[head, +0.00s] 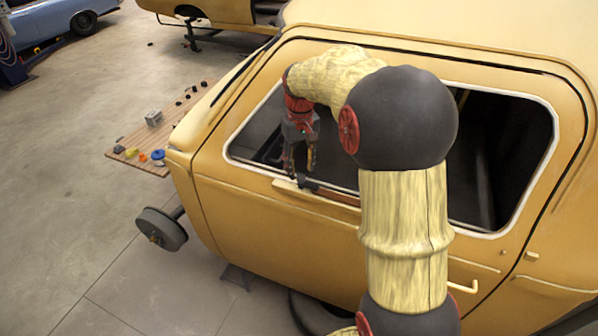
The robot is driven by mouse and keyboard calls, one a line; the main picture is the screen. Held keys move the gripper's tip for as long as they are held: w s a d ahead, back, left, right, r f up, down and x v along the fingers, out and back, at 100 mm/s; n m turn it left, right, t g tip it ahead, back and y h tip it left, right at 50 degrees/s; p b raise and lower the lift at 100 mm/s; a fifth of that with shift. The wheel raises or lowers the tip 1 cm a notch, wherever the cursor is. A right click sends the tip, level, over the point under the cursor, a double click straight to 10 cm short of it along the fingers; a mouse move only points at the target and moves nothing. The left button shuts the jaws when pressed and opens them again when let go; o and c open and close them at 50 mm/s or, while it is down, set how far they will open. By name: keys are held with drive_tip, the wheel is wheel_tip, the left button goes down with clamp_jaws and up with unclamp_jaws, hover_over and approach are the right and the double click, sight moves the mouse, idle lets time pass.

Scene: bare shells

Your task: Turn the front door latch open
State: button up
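A yellow car shell's front door (265,225) fills the middle of the head view, with an empty window opening above it. A small dark piece (308,184) with a brown bar (335,196) running right from it sits at the lower window edge; it may be the latch, but I cannot tell for sure. A pale pull handle (464,287) is lower right on the door side. My gripper (300,171) points down at the window sill, just above and left of the dark piece. Its fingers look apart with nothing between them. Whether a fingertip touches the dark piece is unclear.
My arm crosses the window and hides part of the door. A wooden board (128,171) with small parts lies on the floor at left. A bare wheel hub (160,230) sticks out at the car's front. Another yellow shell and a blue car (52,28) stand behind.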

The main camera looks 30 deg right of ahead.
sight(301, 176)
drive_tip(key=shift+f, duration=1.55)
drive_tip(key=shift+d, duration=0.1)
drive_tip(key=shift+s, duration=0.1)
drive_tip(key=shift+c, duration=0.6)
clamp_jaws()
